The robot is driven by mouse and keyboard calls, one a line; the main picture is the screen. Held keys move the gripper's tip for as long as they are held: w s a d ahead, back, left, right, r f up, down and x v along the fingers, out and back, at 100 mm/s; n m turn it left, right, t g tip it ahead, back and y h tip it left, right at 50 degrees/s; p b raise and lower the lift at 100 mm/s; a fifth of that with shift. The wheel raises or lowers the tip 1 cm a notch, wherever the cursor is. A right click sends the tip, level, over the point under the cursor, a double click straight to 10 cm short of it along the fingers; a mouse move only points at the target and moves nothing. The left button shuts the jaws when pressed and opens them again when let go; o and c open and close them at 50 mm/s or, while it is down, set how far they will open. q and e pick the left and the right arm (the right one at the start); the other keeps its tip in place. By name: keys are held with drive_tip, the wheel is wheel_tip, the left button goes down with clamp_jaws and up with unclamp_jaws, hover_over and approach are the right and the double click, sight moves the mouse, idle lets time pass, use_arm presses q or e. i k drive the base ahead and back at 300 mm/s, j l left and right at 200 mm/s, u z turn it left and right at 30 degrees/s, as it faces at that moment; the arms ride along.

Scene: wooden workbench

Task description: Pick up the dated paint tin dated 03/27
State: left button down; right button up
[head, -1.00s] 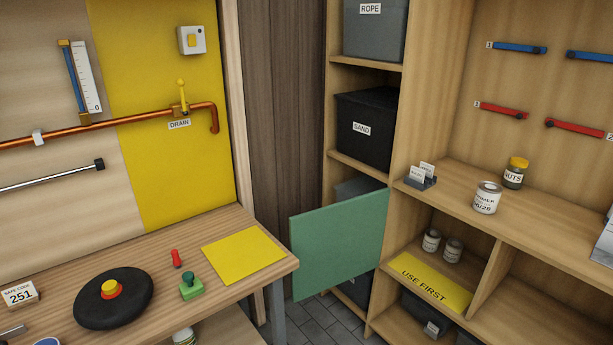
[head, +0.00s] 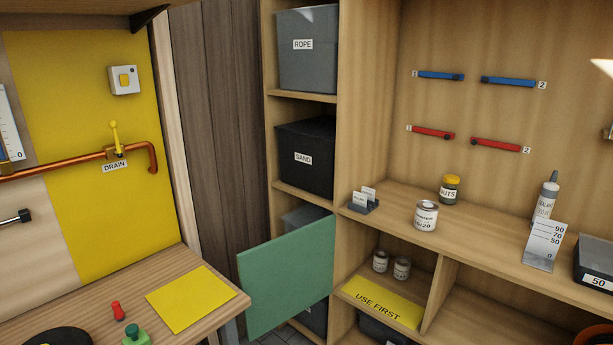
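A larger white tin (head: 425,215) stands upright on the shelf top; its label has a date that seems to end in 28. Two smaller tins stand in the cubby below, behind the yellow USE FIRST strip (head: 381,303): a left one (head: 380,261) and a right one (head: 401,268). Their labels are too small to read, so I cannot tell which tin is dated 03/27. Neither of my grippers shows in the head view.
A green door panel (head: 288,277) stands open left of the cubby. A NUTS jar (head: 449,190), a card holder (head: 363,201), a grey bottle (head: 546,199) and a numbered stand (head: 543,246) are on the shelf top. The workbench (head: 120,285) is at lower left.

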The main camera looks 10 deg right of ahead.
sight(402, 266)
drive_tip(key=i+j+z, duration=0.1)
drive_tip(key=j+z, duration=0.6)
drive_tip(key=z, duration=0.15)
drive_tip(key=j+z, duration=0.4)
